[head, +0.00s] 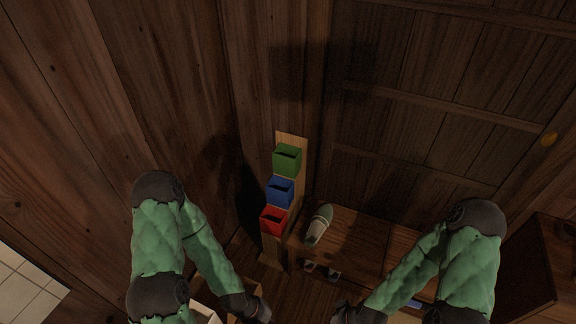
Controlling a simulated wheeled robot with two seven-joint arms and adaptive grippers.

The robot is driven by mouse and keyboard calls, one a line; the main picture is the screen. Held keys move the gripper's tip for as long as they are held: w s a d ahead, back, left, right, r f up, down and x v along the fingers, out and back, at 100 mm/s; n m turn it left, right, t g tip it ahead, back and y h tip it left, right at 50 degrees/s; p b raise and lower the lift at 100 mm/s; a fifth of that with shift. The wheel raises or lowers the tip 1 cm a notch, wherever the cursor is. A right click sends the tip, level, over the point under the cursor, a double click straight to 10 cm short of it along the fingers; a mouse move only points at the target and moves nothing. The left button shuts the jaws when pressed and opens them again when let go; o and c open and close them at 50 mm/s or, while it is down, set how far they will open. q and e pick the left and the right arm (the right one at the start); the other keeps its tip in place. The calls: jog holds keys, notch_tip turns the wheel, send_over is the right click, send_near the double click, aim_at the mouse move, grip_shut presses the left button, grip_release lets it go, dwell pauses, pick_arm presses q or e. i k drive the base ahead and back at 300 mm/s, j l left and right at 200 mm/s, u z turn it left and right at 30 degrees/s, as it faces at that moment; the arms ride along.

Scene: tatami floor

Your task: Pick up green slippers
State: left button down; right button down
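A green and white slipper (319,225) lies on top of a low wooden shelf (355,240), near its left end. Only this one slipper shows clearly there. My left gripper (262,316) is at the bottom edge of the head view, below and left of the slipper. My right gripper (340,318) is also at the bottom edge, below the slipper. Both grippers are apart from the slipper. The fingers of both are dark and cut off by the frame, so their opening is unclear.
A wooden post holds a green box (287,158), a blue box (280,191) and a red box (273,220), left of the shelf. Small dark items (322,271) sit low under the shelf top. A wooden cabinet (550,255) stands at the right. Wooden walls enclose the back.

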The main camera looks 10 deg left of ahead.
aim_at(323, 216)
jog(key=i+l+u, duration=0.1)
jog(key=l+u, duration=0.65)
jog(key=u, duration=0.15)
jog(key=l+u, duration=0.45)
jog(key=k+l+u, duration=0.1)
jog(key=l+u, duration=0.15)
jog(key=u, duration=0.15)
jog(key=k+l+u, duration=0.15)
jog(key=l+u, duration=0.3)
jog(key=k+l+u, duration=0.15)
jog(key=u, duration=0.3)
